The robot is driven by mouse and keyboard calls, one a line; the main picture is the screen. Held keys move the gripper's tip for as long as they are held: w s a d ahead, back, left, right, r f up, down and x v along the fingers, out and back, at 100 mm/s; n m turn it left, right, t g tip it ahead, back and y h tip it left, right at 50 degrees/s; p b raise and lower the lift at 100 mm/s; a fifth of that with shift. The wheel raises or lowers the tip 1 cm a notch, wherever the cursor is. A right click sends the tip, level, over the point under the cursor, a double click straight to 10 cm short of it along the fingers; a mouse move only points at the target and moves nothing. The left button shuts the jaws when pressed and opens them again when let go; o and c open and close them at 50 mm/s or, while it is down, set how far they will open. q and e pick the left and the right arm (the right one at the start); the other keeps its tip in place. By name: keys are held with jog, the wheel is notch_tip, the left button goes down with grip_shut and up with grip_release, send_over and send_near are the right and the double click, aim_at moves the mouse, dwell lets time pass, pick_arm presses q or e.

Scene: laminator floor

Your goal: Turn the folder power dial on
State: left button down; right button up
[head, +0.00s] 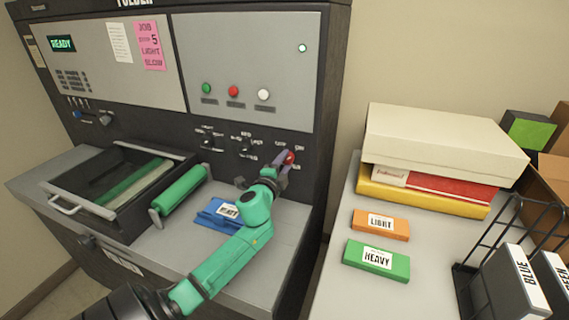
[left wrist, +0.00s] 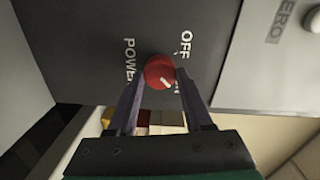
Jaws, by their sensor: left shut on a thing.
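The folder power dial is a small red knob (head: 290,157) on the dark lower panel of the folder. In the left wrist view the red knob (left wrist: 159,72) sits between my fingers, near the labels POWER and OFF. Its white mark points to the lower right of that picture, toward a label mostly hidden by a finger. My left gripper (head: 284,160) is shut on the knob; in the left wrist view its two fingers (left wrist: 158,76) touch or nearly touch the knob's sides. My right gripper is out of view.
The folder (head: 255,60) has a READY display, several buttons and other small dials left of the knob. A blue pack (head: 215,216) lies on its ledge under my arm. The side table (head: 325,290) holds boxes, orange and green packs, and a black rack (head: 470,285).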

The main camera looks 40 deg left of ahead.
pick_arm(q)
jog(key=shift+c, duration=1.5)
grip_release()
jog(key=shift+s, duration=0.1)
jog(key=b+v, duration=0.2)
jog(key=v, duration=1.2)
jog(key=shift+s+d, duration=0.15)
